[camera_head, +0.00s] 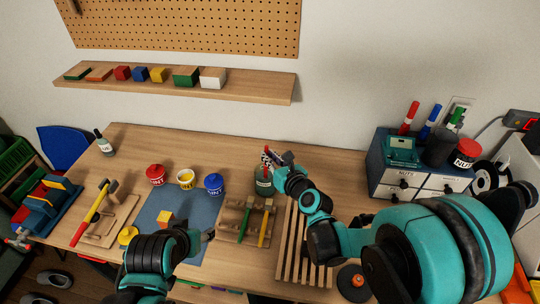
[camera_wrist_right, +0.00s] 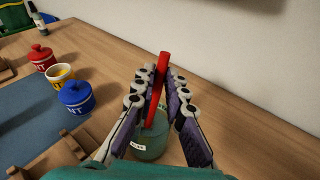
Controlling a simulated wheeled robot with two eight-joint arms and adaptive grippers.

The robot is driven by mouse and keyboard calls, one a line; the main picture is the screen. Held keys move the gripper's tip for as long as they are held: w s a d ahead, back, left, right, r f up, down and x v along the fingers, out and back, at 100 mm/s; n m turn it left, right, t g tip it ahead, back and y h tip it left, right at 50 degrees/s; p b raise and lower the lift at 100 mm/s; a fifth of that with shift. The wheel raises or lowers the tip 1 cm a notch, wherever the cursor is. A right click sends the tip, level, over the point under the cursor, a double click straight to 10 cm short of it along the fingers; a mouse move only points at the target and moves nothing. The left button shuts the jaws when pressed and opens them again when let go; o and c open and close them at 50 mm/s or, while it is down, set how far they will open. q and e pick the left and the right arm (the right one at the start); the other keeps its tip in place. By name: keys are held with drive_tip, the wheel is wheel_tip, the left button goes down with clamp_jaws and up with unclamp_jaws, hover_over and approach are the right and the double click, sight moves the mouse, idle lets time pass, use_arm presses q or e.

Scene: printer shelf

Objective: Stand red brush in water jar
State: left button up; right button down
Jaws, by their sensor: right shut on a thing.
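My right gripper (camera_head: 271,158) is shut on the red brush (camera_wrist_right: 161,72) at the back middle of the table. In the right wrist view the brush runs between the two fingers of the right gripper (camera_wrist_right: 160,88), slightly tilted. The greenish glass water jar (camera_head: 264,186) stands directly below; it also shows in the right wrist view (camera_wrist_right: 150,143). The brush's lower end overlaps the jar's mouth; I cannot tell how deep it reaches. My left gripper (camera_head: 207,237) is low over the front of the blue mat, partly hidden by its arm; its jaws are unclear.
Red (camera_head: 156,174), yellow (camera_head: 185,178) and blue (camera_head: 214,183) paint pots stand left of the jar. A wooden rack (camera_head: 235,226) with green and yellow brushes lies in front of it. A slatted rack (camera_head: 293,250) and a drawer unit (camera_head: 425,180) are to the right.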

drive_tip(key=shift+f, duration=0.3)
drive_tip(key=c, duration=1.5)
unclamp_jaws()
drive_tip(key=shift+s+r, duration=0.1)
drive_tip(key=shift+r, duration=0.05)
drive_tip(key=shift+s+d+r+p, duration=0.35)
drive_tip(key=shift+s+r+p, duration=0.15)
drive_tip(key=shift+s, duration=0.2)
drive_tip(key=shift+s+d+r+p, duration=0.4)
drive_tip(key=shift+s+r, duration=0.1)
drive_tip(key=shift+s, duration=0.25)
drive_tip(key=shift+s+d+r+p, duration=0.4)
drive_tip(key=shift+s+r, duration=0.1)
drive_tip(key=shift+s, duration=0.2)
drive_tip(key=shift+a, duration=0.1)
drive_tip(key=s+r+p, duration=0.1)
drive_tip(key=r+p, duration=0.1)
drive_tip(key=s+d+r+p, duration=0.1)
drive_tip(key=r+p, duration=0.1)
drive_tip(key=r, duration=0.1)
drive_tip(key=s+r+p, duration=0.1)
drive_tip(key=r+p, duration=0.2)
drive_tip(key=shift+s+d, duration=0.25)
drive_tip(key=shift+d, duration=0.1)
